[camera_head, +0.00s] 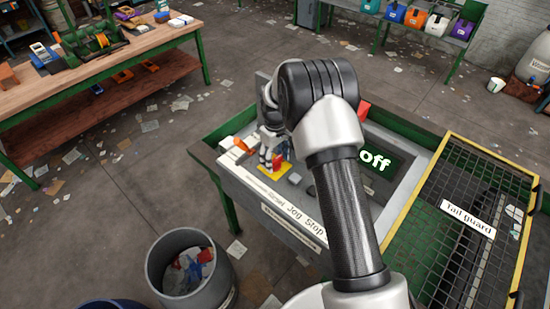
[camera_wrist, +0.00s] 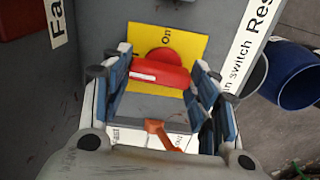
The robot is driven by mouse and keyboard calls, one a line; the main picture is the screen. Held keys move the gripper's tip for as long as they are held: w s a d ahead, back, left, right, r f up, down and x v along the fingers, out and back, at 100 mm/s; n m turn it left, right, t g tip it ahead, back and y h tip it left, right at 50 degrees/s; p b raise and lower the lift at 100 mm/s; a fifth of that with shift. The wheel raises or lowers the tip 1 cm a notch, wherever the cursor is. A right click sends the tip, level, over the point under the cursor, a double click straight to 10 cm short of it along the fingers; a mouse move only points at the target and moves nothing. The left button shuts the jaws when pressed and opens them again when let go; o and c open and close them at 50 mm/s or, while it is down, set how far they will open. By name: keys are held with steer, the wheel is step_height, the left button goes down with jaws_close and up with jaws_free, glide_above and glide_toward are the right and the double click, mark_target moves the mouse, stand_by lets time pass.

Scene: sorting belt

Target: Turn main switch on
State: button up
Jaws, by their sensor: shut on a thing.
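The main switch is a red turn handle (camera_wrist: 160,73) on a yellow plate (camera_wrist: 192,46) marked "On". In the wrist view the handle lies crosswise between the two fingers of my gripper (camera_wrist: 161,66), which is shut on it. In the head view my gripper (camera_head: 271,150) reaches down to the panel's left part. The yellow plate (camera_head: 262,177) and a bit of the red handle (camera_head: 277,162) show there. A screen (camera_head: 375,161) on the panel reads "off". My arm hides part of the panel.
An orange part (camera_head: 241,146) stands left of my gripper and also shows below the handle in the wrist view (camera_wrist: 158,132). The grey panel (camera_head: 239,182) sits in a green frame. A wire-mesh tail guard (camera_head: 447,187) is at right, a grey bin (camera_head: 161,262) at front left.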

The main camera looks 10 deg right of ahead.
steer(key=m+b, duration=0.1)
steer(key=m, duration=0.2)
steer(key=shift+m+b, duration=0.3)
steer(key=shift+m, duration=0.1)
steer(key=m+b, duration=0.1)
steer(key=m, duration=0.3)
steer(key=shift+s+m, duration=0.1)
steer(key=shift+m, duration=0.2)
steer(key=m+b, duration=0.1)
steer(key=m, duration=0.3)
steer(key=shift+m, duration=0.3)
steer(key=shift+s+m, duration=0.1)
steer(key=shift+m, duration=2)
steer(key=o, duration=1.1)
steer(key=shift+c, duration=0.2)
